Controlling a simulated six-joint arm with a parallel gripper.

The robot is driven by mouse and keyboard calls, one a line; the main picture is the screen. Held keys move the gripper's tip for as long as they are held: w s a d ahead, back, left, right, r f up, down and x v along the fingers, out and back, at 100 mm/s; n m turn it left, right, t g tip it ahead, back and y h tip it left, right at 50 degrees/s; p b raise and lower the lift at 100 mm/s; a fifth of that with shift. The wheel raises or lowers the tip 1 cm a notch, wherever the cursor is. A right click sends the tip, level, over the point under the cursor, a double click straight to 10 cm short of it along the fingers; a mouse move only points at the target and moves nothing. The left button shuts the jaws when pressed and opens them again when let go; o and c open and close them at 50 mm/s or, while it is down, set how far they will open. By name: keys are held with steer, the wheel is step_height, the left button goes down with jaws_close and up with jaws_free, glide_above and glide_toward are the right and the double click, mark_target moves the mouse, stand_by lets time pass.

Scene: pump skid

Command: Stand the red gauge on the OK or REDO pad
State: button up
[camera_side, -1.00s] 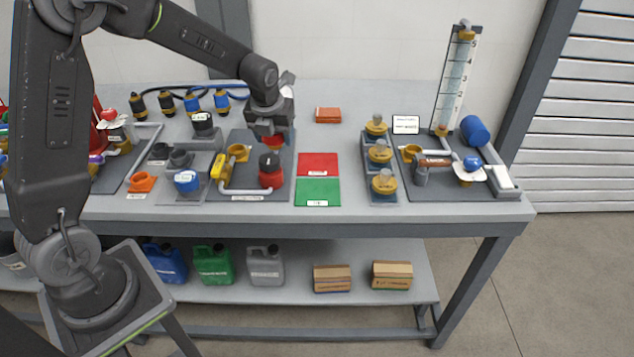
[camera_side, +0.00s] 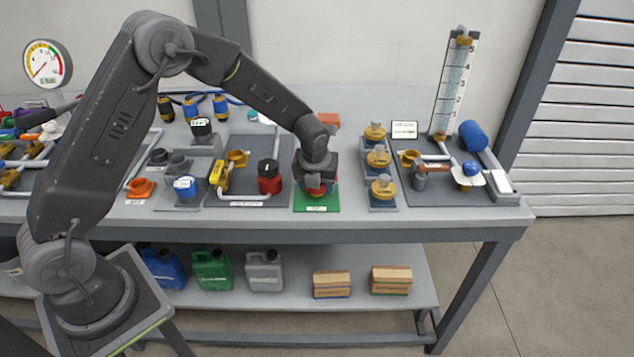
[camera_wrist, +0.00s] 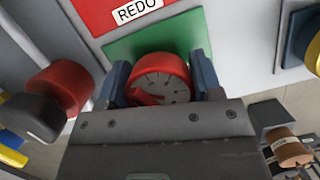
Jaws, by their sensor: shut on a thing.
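The red gauge (camera_wrist: 160,80), with a round dial face, sits between the two blue fingers of my gripper (camera_wrist: 160,85) in the wrist view. My gripper is shut on it. In the side view, my gripper (camera_side: 315,182) is low over the green pad (camera_side: 318,207), with a little of the red gauge (camera_side: 315,192) showing under it. I cannot tell whether the gauge touches the pad. The red REDO pad (camera_wrist: 130,12) lies just beyond the green pad (camera_wrist: 118,46) in the wrist view; my arm mostly hides it in the side view.
A red cylinder with a black top (camera_side: 269,178) stands close left of my gripper. A rack with several brass fittings (camera_side: 382,190) stands to the right. An orange block (camera_side: 328,120) lies behind. Bare table shows in front of the green pad.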

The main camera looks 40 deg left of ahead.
steer(key=shift+f, duration=0.15)
steer(key=o, duration=1.1)
